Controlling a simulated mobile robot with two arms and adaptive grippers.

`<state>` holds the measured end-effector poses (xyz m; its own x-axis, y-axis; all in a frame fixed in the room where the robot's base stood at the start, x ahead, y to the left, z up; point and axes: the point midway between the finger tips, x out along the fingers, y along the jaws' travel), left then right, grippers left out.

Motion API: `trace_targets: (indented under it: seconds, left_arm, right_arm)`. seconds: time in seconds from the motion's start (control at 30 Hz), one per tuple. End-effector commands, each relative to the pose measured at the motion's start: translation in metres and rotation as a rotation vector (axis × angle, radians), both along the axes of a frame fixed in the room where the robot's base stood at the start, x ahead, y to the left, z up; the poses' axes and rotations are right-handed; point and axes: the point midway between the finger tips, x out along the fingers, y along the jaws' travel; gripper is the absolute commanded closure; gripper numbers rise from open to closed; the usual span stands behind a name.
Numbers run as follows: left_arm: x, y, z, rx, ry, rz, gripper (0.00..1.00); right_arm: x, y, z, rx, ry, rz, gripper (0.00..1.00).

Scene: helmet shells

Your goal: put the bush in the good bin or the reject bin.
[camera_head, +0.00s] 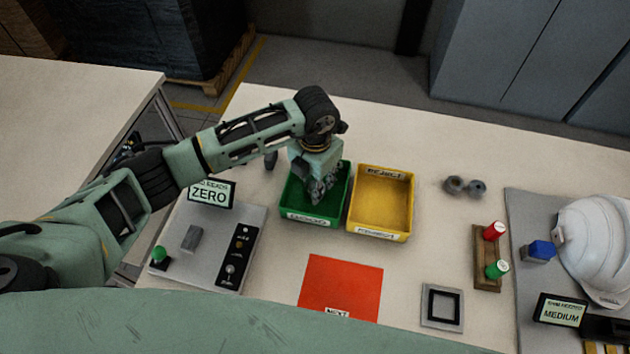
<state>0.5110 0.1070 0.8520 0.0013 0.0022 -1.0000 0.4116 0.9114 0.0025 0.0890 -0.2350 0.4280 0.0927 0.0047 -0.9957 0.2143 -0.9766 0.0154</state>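The green bin (341,210), with a white front label, stands in the middle of the table. The yellow bin (383,201), labelled REJECT, stands just right of it and looks empty. My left gripper (317,194) points down over the green bin, its fingers at or inside the bin's opening. The fingers are small and dark here, so I cannot tell whether they are open or hold anything. I cannot make out a bush in the fingers or on the green bin's floor, which the gripper partly hides. My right gripper is not in view.
Two small grey round parts (465,186) lie right of the yellow bin. A red mat (341,287) and a square black-framed fixture (442,306) lie in front. A ZERO display (211,193) stands left; a white helmet (600,245) sits right.

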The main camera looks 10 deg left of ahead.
Motion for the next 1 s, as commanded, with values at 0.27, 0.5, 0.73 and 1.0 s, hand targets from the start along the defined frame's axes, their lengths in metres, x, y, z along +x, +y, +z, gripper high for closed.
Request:
trace_targets:
  seconds: [0.27,0.5,0.73,1.0]
  left_arm:
    - [0.0,0.0,-0.007,0.0,0.0,0.001,1.0]
    - [0.0,0.0,-0.006,0.0,0.0,0.001,0.58]
    - [0.0,0.0,-0.007,0.0,0.0,0.001,0.51]
    - [0.001,0.0,0.004,0.0,-0.003,0.0,0.51]
  right_arm:
    - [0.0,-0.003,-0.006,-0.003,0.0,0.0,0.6]
    - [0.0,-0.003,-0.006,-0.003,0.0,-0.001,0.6]
    - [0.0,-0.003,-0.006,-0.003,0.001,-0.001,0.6]
    - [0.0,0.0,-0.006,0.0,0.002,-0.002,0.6]
